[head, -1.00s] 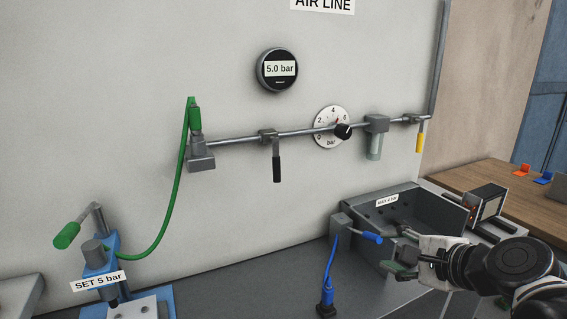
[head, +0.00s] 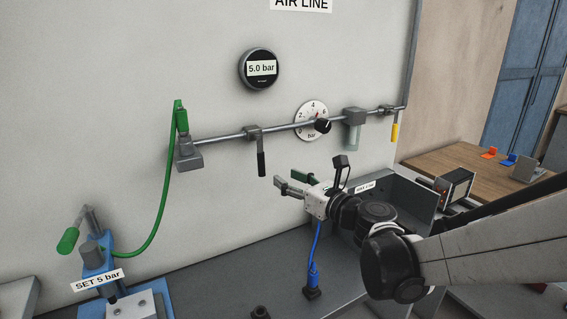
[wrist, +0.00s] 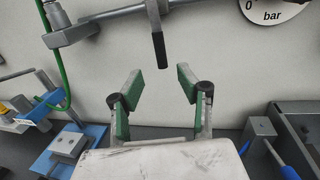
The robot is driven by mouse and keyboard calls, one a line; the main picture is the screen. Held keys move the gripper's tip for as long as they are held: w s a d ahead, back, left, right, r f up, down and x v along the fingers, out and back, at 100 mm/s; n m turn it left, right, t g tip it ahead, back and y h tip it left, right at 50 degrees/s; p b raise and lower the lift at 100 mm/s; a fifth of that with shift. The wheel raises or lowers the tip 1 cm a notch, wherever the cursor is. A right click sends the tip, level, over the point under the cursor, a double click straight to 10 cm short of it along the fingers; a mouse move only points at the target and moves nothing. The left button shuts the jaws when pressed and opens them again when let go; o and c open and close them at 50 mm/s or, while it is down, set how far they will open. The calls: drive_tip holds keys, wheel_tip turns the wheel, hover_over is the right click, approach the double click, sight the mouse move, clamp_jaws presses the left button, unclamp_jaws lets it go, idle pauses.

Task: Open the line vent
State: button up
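A steel air pipe (head: 225,138) runs along the wall. A valve with a black lever (head: 261,163) hangs down from its middle; this lever also shows in the wrist view (wrist: 159,48), at top centre. A second valve with a yellow lever (head: 395,132) hangs down at the pipe's right end. No readable label marks either as the line vent. My gripper (head: 289,182) is open and empty, below and right of the black lever in the head view. In the wrist view my gripper (wrist: 157,84) has green-padded fingers spread apart, with the black lever's lower end above the gap, apparently not touching.
A round gauge (head: 260,68) reads 5.0 bar. A green hose (head: 164,200) drops to the blue press (head: 100,262) at left. A grey bin (head: 410,190) and a blue cable (head: 315,245) are near my arm.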

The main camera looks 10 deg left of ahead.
sight(264, 165)
drive_tip(key=p+x, duration=0.1)
drive_tip(key=x, duration=1)
drive_tip(key=shift+w+a, duration=0.2)
drive_tip(key=shift+a, duration=0.05)
clamp_jaws()
